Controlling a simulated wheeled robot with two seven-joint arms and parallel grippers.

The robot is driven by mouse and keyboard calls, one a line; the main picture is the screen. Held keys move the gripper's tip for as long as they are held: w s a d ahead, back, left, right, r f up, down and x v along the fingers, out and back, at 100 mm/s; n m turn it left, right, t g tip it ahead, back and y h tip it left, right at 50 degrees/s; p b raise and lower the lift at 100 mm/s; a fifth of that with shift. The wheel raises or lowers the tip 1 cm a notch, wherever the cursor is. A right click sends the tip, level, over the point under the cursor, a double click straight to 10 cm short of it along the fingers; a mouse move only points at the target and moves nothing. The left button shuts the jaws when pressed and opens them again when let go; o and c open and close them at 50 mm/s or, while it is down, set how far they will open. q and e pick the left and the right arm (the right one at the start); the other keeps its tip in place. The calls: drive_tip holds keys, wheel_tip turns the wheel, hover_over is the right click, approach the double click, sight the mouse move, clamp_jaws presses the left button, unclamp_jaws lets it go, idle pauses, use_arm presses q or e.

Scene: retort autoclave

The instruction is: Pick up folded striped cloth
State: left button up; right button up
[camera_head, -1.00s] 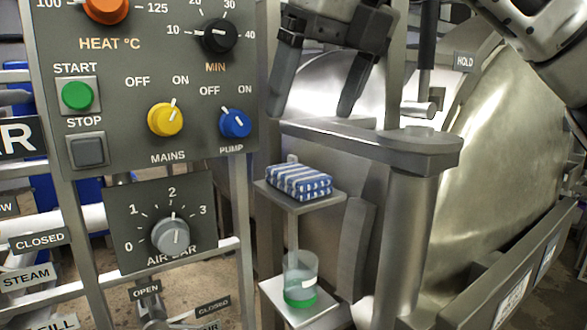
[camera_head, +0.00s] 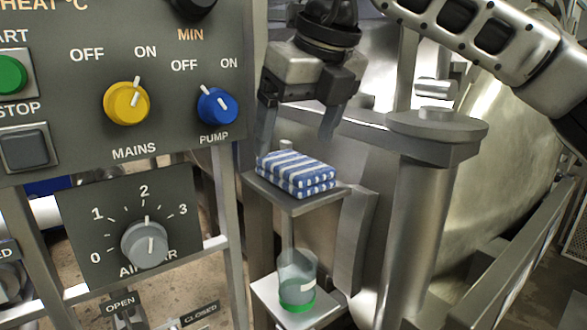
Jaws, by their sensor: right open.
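The folded striped cloth (camera_head: 296,174), blue and white, lies flat on a small grey metal shelf (camera_head: 300,205) beside the control panel. My right gripper (camera_head: 297,148) is open and points down just above and behind the cloth. One finger is at the cloth's left back side and the other near its right back side. I cannot tell whether the fingers touch the cloth. My left gripper is not in view.
The control panel (camera_head: 126,161) with knobs stands close on the left. A glass beaker (camera_head: 297,278) with a green base stands on a lower shelf. A metal post (camera_head: 410,230) and the rounded autoclave vessel (camera_head: 480,185) are on the right.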

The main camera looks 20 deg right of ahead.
sight(294, 161)
drive_tip(key=x, duration=0.2)
drive_tip(key=p+x, duration=0.1)
drive_tip(key=shift+w+d+f, duration=0.15)
drive_tip(key=shift+f, duration=0.25)
drive_tip(key=shift+w+f, duration=0.2)
drive_tip(key=shift+f, duration=0.25)
drive_tip(key=shift+f+b, duration=0.15)
drive_tip(key=shift+b, duration=0.2)
drive_tip(key=c, duration=1.1)
